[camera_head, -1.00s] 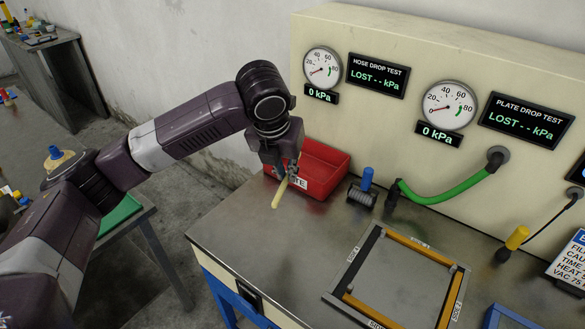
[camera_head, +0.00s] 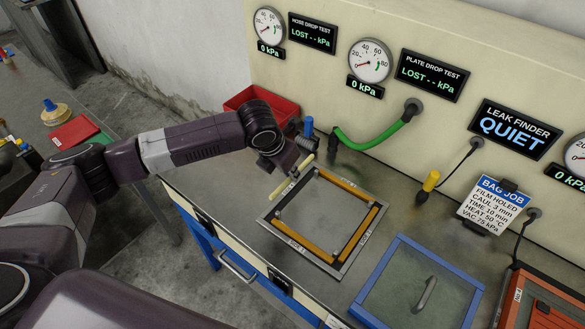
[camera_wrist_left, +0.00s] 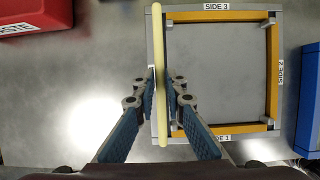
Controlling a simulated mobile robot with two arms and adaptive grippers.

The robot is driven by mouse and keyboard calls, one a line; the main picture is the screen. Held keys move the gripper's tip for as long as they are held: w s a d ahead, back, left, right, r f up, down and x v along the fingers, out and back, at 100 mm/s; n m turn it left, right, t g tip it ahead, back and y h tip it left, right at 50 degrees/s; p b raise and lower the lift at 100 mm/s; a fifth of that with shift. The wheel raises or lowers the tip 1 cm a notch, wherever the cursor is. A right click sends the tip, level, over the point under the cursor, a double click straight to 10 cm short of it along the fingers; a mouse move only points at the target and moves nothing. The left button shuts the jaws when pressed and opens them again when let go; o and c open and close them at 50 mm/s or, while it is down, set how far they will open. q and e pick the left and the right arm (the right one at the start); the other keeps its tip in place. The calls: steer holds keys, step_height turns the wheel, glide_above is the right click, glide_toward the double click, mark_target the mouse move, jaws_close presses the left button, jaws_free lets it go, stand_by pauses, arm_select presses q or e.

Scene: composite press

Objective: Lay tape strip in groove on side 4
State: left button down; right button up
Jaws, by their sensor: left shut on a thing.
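My left gripper (camera_head: 291,174) is shut on a pale yellow tape strip (camera_wrist_left: 160,50). The strip also shows in the head view (camera_head: 305,161), where it slants along the plate's upper-left side. In the left wrist view my fingertips (camera_wrist_left: 163,84) pinch it near its middle, and it runs lengthwise over the left side of the square plate (camera_wrist_left: 215,75). Orange strips lie along the sides labelled 1, 2 and 3. The left side, side 4, is partly hidden under the strip and fingers. I cannot tell whether the strip touches the plate. My right gripper is not in view.
A red bin (camera_head: 262,99) stands behind my gripper, with a blue-topped roller (camera_head: 308,127) beside it. A blue-framed glass lid (camera_head: 418,285) lies right of the plate. A green hose (camera_head: 370,141) and a yellow-handled tool (camera_head: 430,182) are at the back.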

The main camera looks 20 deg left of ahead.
arm_select(q)
steer(key=shift+r+p, duration=0.2)
steer(key=shift+p, duration=0.25)
steer(key=shift+d+f, duration=0.1)
steer(key=shift+f, duration=0.2)
step_height(320, 180, down, 4)
steer(key=shift+f+b, duration=0.2)
steer(key=shift+b, duration=0.6)
steer(key=shift+f+b, duration=0.3)
steer(key=shift+f, duration=0.4)
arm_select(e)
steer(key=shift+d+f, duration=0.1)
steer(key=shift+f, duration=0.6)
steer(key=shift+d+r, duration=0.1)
